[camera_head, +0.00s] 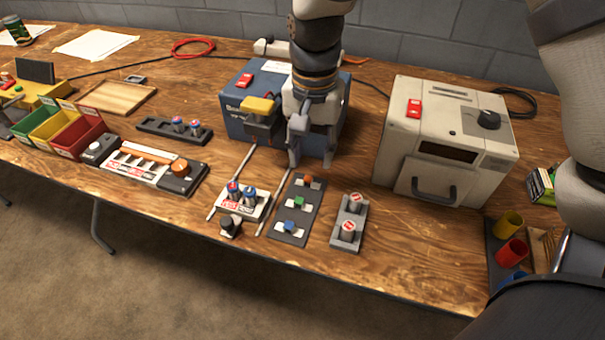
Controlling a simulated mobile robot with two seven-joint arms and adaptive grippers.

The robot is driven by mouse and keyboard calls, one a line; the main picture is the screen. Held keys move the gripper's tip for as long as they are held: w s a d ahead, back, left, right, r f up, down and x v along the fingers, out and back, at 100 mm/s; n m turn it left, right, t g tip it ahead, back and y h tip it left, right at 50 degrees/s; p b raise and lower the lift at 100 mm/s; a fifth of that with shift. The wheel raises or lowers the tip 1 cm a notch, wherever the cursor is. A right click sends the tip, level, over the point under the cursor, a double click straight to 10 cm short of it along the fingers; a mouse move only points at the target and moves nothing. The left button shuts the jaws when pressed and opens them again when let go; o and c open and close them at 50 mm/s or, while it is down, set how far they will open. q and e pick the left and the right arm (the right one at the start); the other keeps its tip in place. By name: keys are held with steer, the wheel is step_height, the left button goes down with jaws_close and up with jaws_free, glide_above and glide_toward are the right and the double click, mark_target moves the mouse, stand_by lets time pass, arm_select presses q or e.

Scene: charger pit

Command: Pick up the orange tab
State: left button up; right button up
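The orange tab (308,182) sits in the far slot of a dark slider board (284,214) at the middle of the table. A green tab (299,202) and a blue tab (290,227) sit in the nearer slots of the same board. My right gripper (312,162) points down just behind and above the orange tab, with its fingers apart and nothing seen between them. I cannot tell how high it is above the table. My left gripper is not in view.
A blue box (236,124) stands right behind the gripper. A cream box with a handle (450,135) stands to the right. A battery holder (262,209) is left of the slider board, and a grey block with two round posts (350,243) is right of it.

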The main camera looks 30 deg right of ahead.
mark_target(308, 178)
steer(key=f, duration=0.6)
steer(key=shift+w+a+f+b, duration=0.1)
steer(key=shift+w+f+b, duration=0.2)
steer(key=c, duration=0.8)
